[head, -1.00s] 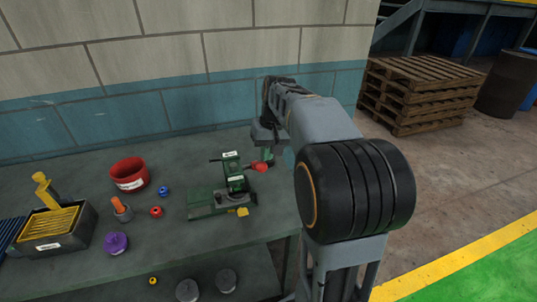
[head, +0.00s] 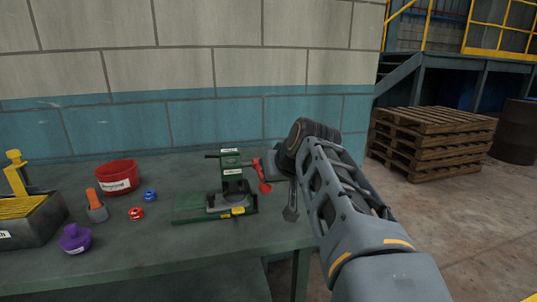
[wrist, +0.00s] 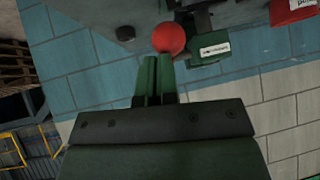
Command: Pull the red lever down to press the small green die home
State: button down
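The green press (head: 231,175) stands on the bench with a labelled upright and a flat base. The red lever's round knob (head: 264,187) is at its right side; the knob also shows in the wrist view (wrist: 169,38). My gripper (wrist: 158,60) has its two green fingers close together, with only a thin gap and nothing seen between them. Their tips are at the knob's near edge; I cannot tell whether they touch it. In the head view my arm largely hides the gripper. I cannot make out the small green die for certain.
A wall (head: 210,110) is behind. The bench's right edge is near my arm.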

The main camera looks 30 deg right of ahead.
jog(key=shift+f+t+b, duration=0.4)
jog(key=shift+f+b, duration=0.3)
jog(key=shift+b, duration=0.3)
